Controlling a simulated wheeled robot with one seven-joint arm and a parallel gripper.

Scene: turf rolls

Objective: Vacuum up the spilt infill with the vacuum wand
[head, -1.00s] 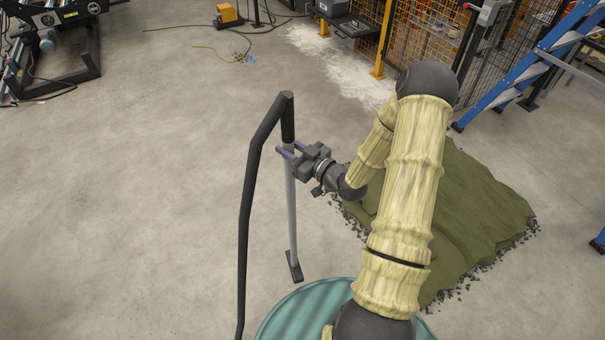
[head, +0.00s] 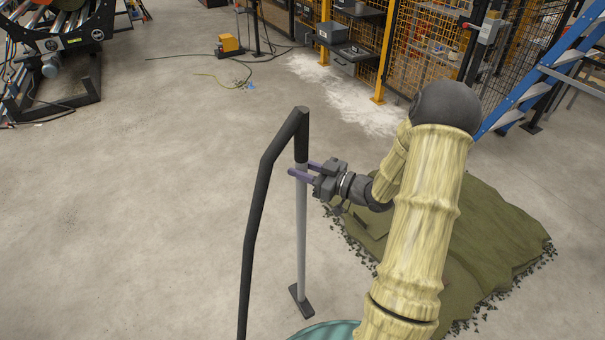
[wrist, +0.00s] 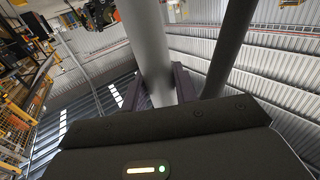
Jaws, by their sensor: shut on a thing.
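The vacuum wand (head: 302,235) is a grey tube with a black grip on top and a flat dark nozzle (head: 300,301) at its foot. It stands nearly upright, with the nozzle at the floor. A black hose (head: 255,220) bends down from its top. My gripper (head: 304,169) has its purple fingers shut on the upper tube. The wrist view shows the grey tube (wrist: 150,50) between the fingers, with the hose (wrist: 231,52) to its right. A pale, powdery patch (head: 345,95), which looks like the spilt infill, lies on the floor by the mesh fence, well beyond the wand.
A green turf heap (head: 500,235) with dark crumbs around it lies to the right, partly behind my arm. A blue ladder (head: 545,70), yellow fence posts (head: 380,60) and a grey box on a shelf (head: 335,33) border the patch. Cables (head: 200,56) cross the floor behind. The middle floor is clear.

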